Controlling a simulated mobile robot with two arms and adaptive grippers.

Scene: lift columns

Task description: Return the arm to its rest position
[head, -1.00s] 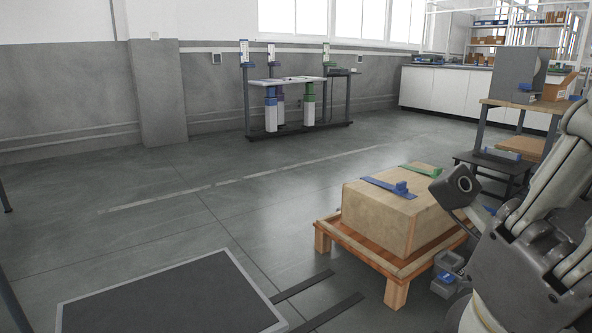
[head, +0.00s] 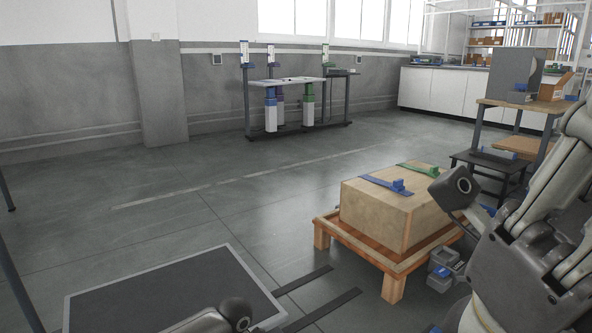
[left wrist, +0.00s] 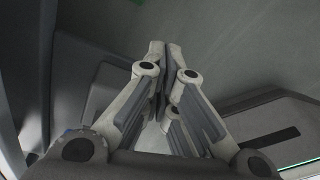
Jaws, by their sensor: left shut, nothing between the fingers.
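My left gripper (left wrist: 165,48) fills the middle of the left wrist view. Its two fingers are shut against each other with nothing between them, above the grey floor. In the head view, a grey part of my left arm with a dark round joint shows at the bottom edge, in front of the dark mat (head: 160,295). My right arm stands large at the right edge of the head view. Its grey links and dark joint are close to the camera, and whether its jaws are open or shut does not show.
A cardboard box (head: 385,215) with a blue and a green strap piece sits on a low wooden pallet (head: 345,248), left of my right arm. A lift-column bench (head: 297,82) stands by the far wall. A wooden table (head: 525,103) is at right. The middle floor is clear.

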